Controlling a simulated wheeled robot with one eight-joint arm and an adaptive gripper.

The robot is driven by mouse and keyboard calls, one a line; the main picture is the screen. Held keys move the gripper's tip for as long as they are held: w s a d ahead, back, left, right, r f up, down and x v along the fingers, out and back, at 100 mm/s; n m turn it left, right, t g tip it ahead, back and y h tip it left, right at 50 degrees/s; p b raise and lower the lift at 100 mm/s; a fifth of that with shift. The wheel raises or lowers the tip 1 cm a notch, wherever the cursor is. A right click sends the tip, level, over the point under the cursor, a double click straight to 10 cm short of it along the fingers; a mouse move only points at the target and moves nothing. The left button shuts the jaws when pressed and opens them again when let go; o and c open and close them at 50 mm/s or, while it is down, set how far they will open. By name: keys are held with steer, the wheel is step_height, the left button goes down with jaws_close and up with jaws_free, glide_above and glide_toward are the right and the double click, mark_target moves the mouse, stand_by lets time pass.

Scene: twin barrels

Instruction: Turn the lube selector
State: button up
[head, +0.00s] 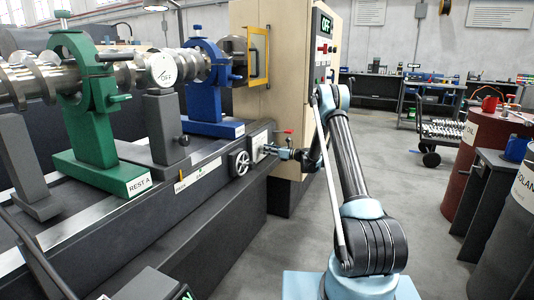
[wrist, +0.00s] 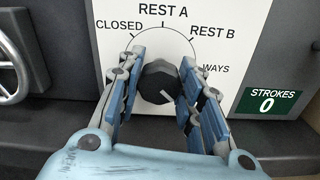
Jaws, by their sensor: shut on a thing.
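The lube selector is a dark faceted knob (wrist: 157,84) on a white dial plate (wrist: 225,25) marked CLOSED, REST A, REST B and WAYS. A pale mark shows on the knob's lower right face; which label the knob points to is hard to tell. My gripper (wrist: 161,72) is shut on the knob, with one blue-padded finger on its left and one on its right. In the head view the plate (head: 258,142) sits on the side of the machine bed, and my gripper (head: 284,154) reaches it from the right. The fingers hide the knob there.
A green STROKES panel (wrist: 266,101) reads 0, right of the dial. A handwheel (head: 239,163) is just left of the plate, and a red-handled valve (head: 289,133) is close above my gripper.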

steer(key=shift+d+m, duration=0.1)
steer(key=shift+m, duration=0.2)
steer(key=shift+w, duration=0.1)
steer(key=o, duration=1.1)
steer(key=shift+c, duration=0.2)
steer(key=v, duration=1.2)
